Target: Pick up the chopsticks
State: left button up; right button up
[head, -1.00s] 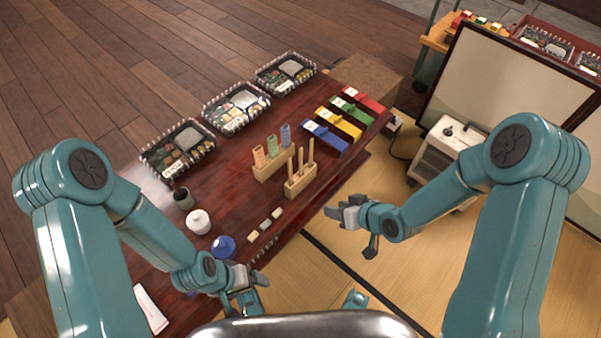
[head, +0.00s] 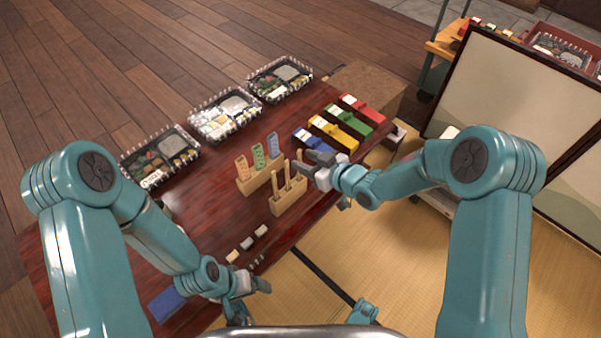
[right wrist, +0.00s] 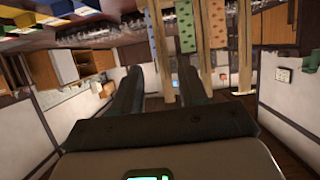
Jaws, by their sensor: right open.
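Several upright wooden chopsticks stand in a light wooden block (head: 290,203) near the table's right edge. In the right wrist view, which looks upside down, one stick (right wrist: 157,40) shows between my open fingers, with two more sticks, a middle one (right wrist: 203,45) and a right one (right wrist: 245,45), beside it. My right gripper (head: 309,168) is open at the tops of the sticks, in front of part of them. I cannot tell whether it touches any. My left gripper (head: 258,286) is low by the table's near edge, apart from the sticks; its opening is unclear.
A second wooden block (head: 257,180) holds orange, green and blue patterned pieces just left of the chopsticks. Blue, yellow, green and red boxes (head: 342,135) lie behind my right gripper. Lunch trays (head: 228,113) line the far edge. Small pieces (head: 247,243) lie near the front edge.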

jog(key=x, duration=0.2)
jog(key=b+x, duration=0.1)
jog(key=x, duration=0.1)
jog(key=shift+s+a, duration=0.1)
jog(key=shift+a, duration=0.3)
grip_shut()
notch_tip(320, 180, up, 29)
jog(key=p, duration=1.6)
send_over(300, 160)
jog(key=w+a, duration=0.1)
jog(key=shift+w+a+f, duration=0.2)
jog(key=shift+f, duration=0.1)
